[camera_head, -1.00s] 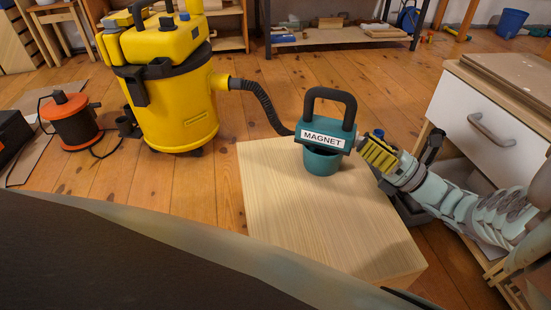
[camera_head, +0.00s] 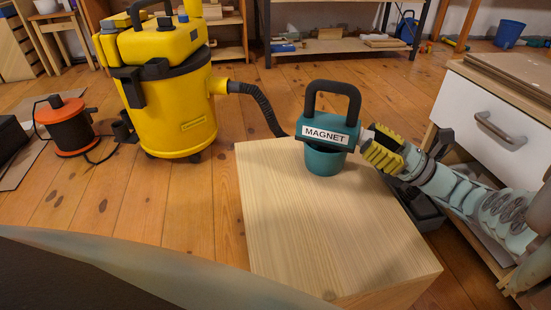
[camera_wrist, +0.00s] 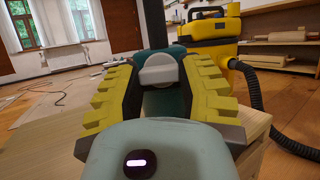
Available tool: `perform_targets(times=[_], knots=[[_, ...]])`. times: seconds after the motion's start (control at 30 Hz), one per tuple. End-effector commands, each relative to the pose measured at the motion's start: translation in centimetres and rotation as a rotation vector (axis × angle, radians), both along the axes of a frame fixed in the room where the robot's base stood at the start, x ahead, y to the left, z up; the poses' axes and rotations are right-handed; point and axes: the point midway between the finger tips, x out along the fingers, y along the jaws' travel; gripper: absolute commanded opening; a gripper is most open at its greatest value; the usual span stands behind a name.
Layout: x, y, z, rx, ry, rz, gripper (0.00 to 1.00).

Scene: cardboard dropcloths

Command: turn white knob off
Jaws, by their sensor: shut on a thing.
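The teal magnet (camera_head: 314,120) with a black handle and a white "MAGNET" label sits over a teal cup (camera_head: 325,160) on the wooden block (camera_head: 280,215). The white knob (camera_wrist: 158,68) is on the magnet's side facing my wrist camera, with its grip bar lying about level. It shows only as a small pale bit in the head view (camera_head: 367,136). My gripper (camera_wrist: 159,76) has its yellow ribbed fingers on both sides of the knob and is shut on it. The exact contact points are hard to see. In the head view my gripper (camera_head: 374,150) reaches in from the right.
A yellow vacuum (camera_head: 172,90) stands behind left, its black hose (camera_head: 262,108) running toward the block's back edge. A white-fronted drawer cabinet (camera_head: 480,128) is close on the right, beside my arm.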

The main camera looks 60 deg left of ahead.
Motion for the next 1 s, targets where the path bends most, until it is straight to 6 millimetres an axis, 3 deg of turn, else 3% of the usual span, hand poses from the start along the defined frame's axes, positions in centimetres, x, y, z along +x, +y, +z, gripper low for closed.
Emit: perform_targets(times=[0.23, 0.27, 0.53, 1.0], knots=[[-0.02, 0.02, 0.07, 0.002, 0.001, 0.001, 0.02], [-0.02, 0.02, 0.07, 0.002, 0.001, 0.001, 0.42], [-0.01, 0.01, 0.03, 0.000, 0.001, 0.000, 0.69], [0.24, -0.02, 0.78, 0.003, 0.004, -0.005, 0.71]])
